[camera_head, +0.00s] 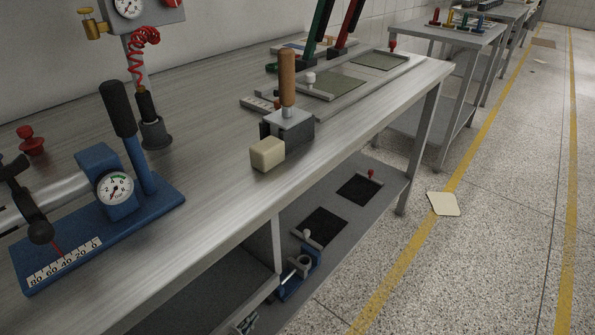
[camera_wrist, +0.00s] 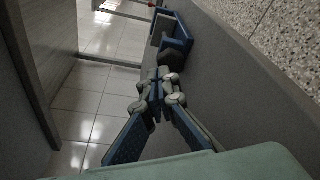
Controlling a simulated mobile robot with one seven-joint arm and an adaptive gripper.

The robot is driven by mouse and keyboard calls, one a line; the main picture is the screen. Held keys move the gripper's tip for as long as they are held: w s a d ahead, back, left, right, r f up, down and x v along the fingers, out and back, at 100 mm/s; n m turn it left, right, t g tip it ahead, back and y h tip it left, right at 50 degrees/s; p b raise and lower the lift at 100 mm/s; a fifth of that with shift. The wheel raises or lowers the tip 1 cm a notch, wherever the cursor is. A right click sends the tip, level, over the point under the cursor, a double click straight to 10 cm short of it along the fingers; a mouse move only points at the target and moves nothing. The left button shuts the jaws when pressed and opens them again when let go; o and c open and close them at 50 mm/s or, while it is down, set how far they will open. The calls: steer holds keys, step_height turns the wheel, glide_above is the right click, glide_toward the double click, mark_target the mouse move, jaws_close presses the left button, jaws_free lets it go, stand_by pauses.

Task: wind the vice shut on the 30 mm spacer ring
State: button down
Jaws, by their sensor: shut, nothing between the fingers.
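The vice (camera_head: 289,287) is blue and stands on the lower shelf near its front edge in the head view. A pale grey round piece with a dark middle sits at its top; it may be the spacer ring (camera_head: 303,261), but it is too small to tell. The vice shows in the wrist view as a blue body (camera_wrist: 180,43) with a dark block, just beyond my fingertips. My gripper (camera_wrist: 159,78) is shut and empty, pointing toward the vice; I cannot tell whether it touches. Part of my gripper (camera_head: 246,322) shows at the bottom of the head view. The vice's handle is not clear.
The bench top (camera_head: 215,175) above the lower shelf (camera_head: 335,225) carries a blue dial gauge stand (camera_head: 100,215), a wood-handled block (camera_head: 288,125) and a cream cube (camera_head: 267,154). A bench leg (camera_head: 277,245) stands left of the vice. The floor (camera_head: 470,260) at right is mostly clear.

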steer(key=shift+w+d+p, duration=0.4)
steer(key=shift+w+d, duration=0.7)
steer(key=shift+w, duration=0.2)
steer(key=shift+w+d+p, duration=0.35)
steer(key=shift+w+d, duration=0.75)
steer(key=shift+w, duration=0.2)
steer(key=shift+a+f, duration=0.1)
steer(key=shift+f, duration=0.05)
steer(key=shift+f+b, duration=0.1)
steer(key=shift+b, duration=0.25)
steer(key=shift+s+d+f+b, duration=0.2)
steer(key=shift+f+b, duration=0.2)
steer(key=shift+s+d+f+b, duration=0.2)
steer(key=shift+f+b, duration=0.2)
steer(key=shift+f, duration=0.2)
steer(key=shift+f+b, duration=0.25)
steer(key=shift+b, duration=0.25)
steer(key=shift+s, duration=0.1)
